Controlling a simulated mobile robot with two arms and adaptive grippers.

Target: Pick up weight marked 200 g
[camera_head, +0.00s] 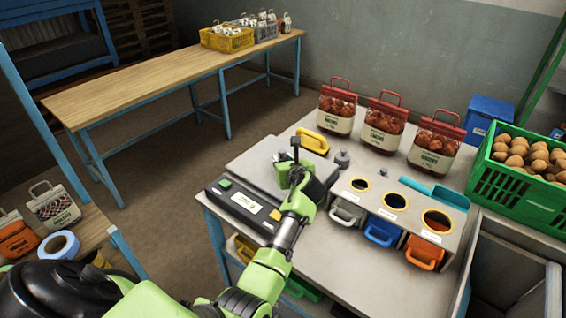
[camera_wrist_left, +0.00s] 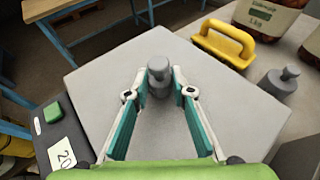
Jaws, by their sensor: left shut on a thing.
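My left gripper (camera_head: 287,168) is over the flat grey plate of the scale (camera_head: 257,158). In the left wrist view its teal-lined fingers are shut on a small grey knobbed weight (camera_wrist_left: 158,77). The weight is upright between the fingertips, over the scale plate (camera_wrist_left: 105,68); I cannot tell whether it touches the plate. No marking on it is readable. A second grey weight (camera_head: 342,159) stands on the table right of the scale, and it also shows in the left wrist view (camera_wrist_left: 278,83). My right gripper is not in view.
A yellow-handled tool (camera_head: 313,142) lies behind the scale. Three red-topped sacks (camera_head: 381,127) stand at the back. The table front is clear.

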